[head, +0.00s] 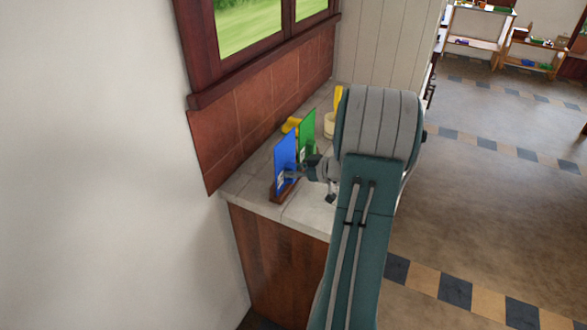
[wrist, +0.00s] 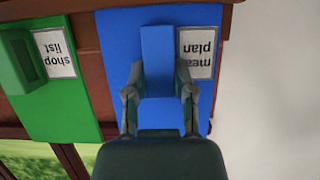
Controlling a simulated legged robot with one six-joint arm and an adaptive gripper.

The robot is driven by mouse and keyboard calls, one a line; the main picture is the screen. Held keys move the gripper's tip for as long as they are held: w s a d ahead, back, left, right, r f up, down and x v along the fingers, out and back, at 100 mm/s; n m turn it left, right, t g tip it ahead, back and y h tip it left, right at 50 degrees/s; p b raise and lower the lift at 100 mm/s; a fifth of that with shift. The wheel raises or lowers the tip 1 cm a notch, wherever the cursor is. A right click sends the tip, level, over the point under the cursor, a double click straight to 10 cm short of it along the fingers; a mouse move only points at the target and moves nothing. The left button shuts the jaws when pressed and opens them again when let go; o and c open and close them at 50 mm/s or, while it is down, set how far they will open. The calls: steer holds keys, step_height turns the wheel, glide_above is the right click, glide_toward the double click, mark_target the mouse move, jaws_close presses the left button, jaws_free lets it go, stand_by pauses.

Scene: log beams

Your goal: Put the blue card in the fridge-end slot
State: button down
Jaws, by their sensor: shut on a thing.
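The blue card (head: 284,158) stands upright at the near end of the counter. Its lower edge meets a dark wooden rack (head: 283,196); I cannot tell whether it is seated in a slot or just above one. In the wrist view the blue card (wrist: 117,50) has a "meal plan" label and a raised blue grip block (wrist: 157,50). My gripper (wrist: 159,85) is shut on that block; in the head view my gripper (head: 297,173) is at the card's right face. The green card (head: 307,131) stands behind it, labelled "shop list" in the wrist view (wrist: 75,105). No fridge is identifiable.
The pale countertop (head: 245,187) runs along a tiled wall under a window. A yellow object (head: 291,125) and a pale pot (head: 330,126) with something yellow stand farther back. My arm hides the counter's right part. Open floor lies to the right.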

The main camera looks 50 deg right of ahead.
steer(key=shift+f, duration=0.55)
steer(key=shift+c, duration=1.9)
jaws_free()
steer(key=o, duration=0.4)
steer(key=v, duration=1)
steer(key=shift+d, duration=0.1)
